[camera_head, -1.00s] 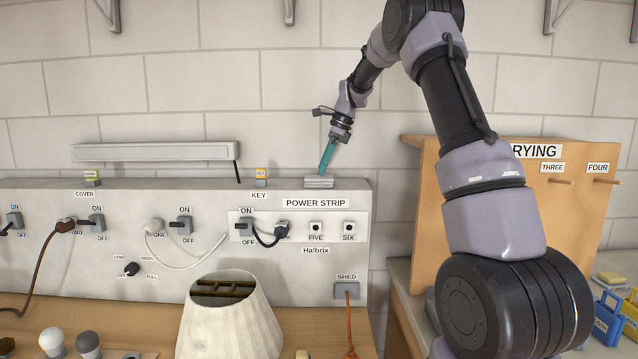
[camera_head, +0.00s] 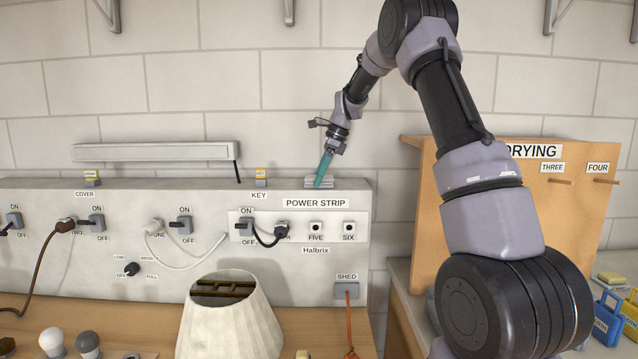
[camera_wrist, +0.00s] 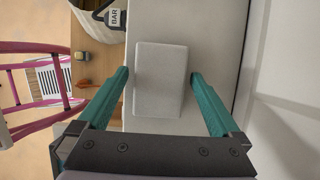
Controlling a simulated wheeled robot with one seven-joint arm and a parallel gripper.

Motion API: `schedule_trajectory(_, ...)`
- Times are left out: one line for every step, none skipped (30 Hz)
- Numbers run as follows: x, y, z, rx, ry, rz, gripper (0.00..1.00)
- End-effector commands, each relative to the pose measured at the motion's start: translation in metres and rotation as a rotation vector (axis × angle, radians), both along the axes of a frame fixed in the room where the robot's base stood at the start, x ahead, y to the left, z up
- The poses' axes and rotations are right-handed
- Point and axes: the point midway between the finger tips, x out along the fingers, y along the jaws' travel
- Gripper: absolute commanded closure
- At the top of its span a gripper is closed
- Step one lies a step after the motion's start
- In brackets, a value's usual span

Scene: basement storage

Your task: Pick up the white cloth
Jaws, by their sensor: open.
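The white cloth (camera_head: 320,183) is a small folded pale block lying on top of the grey panel, above the POWER STRIP label. In the wrist view the cloth (camera_wrist: 161,79) is a pale rectangle between the two teal fingers. My gripper (camera_head: 322,178) points down at the cloth in the head view, its fingertips at about the cloth's height. In the wrist view my gripper (camera_wrist: 160,76) is open, with one finger on each side of the cloth.
The grey panel (camera_head: 140,250) carries switches, plugs and cables. A yellow-topped key block (camera_head: 261,177) and a cover block (camera_head: 92,178) stand on its top. A lampshade (camera_head: 229,315) is below. A wooden drying board (camera_head: 450,200) stands at the right, and the wall is behind.

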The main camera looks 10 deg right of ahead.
Motion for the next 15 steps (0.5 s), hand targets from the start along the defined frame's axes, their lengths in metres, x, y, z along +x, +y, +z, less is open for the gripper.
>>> schedule_trajectory(0.0, 0.0001, -0.0004, 0.0, 0.0, 0.0, 0.0)
schedule_trajectory(0.0, 0.0, -0.0005, 0.0, 0.0, 0.0, 0.0)
schedule_trajectory(0.0, 0.0, -0.0005, 0.0, 0.0, 0.0, 0.0)
schedule_trajectory(0.0, 0.0, -0.0005, 0.0, 0.0, 0.0, 0.0)
schedule_trajectory(0.0, 0.0, -0.0005, 0.0, 0.0, 0.0, 0.0)
schedule_trajectory(0.0, 0.0, -0.0005, 0.0, 0.0, 0.0, 0.0)
schedule_trajectory(0.0, -0.0001, -0.0006, 0.0, 0.0, 0.0, 0.0)
schedule_trajectory(0.0, -0.0001, -0.0006, 0.0, 0.0, 0.0, 0.0)
schedule_trajectory(0.0, -0.0001, -0.0006, 0.0, 0.0, 0.0, 0.15)
schedule_trajectory(0.0, -0.0001, -0.0006, 0.0, 0.0, 0.0, 0.27)
schedule_trajectory(0.0, -0.0001, -0.0005, 0.0, 0.0, 0.0, 0.38)
schedule_trajectory(0.0, -0.0001, -0.0005, 0.0, 0.0, 0.0, 0.54)
schedule_trajectory(0.0, -0.0001, -0.0005, 0.0, 0.0, 0.0, 0.65)
schedule_trajectory(0.0, -0.0001, -0.0005, 0.0, 0.0, 0.0, 0.73)
schedule_trajectory(0.0, -0.0002, -0.0004, 0.0, 0.0, 0.0, 0.82)
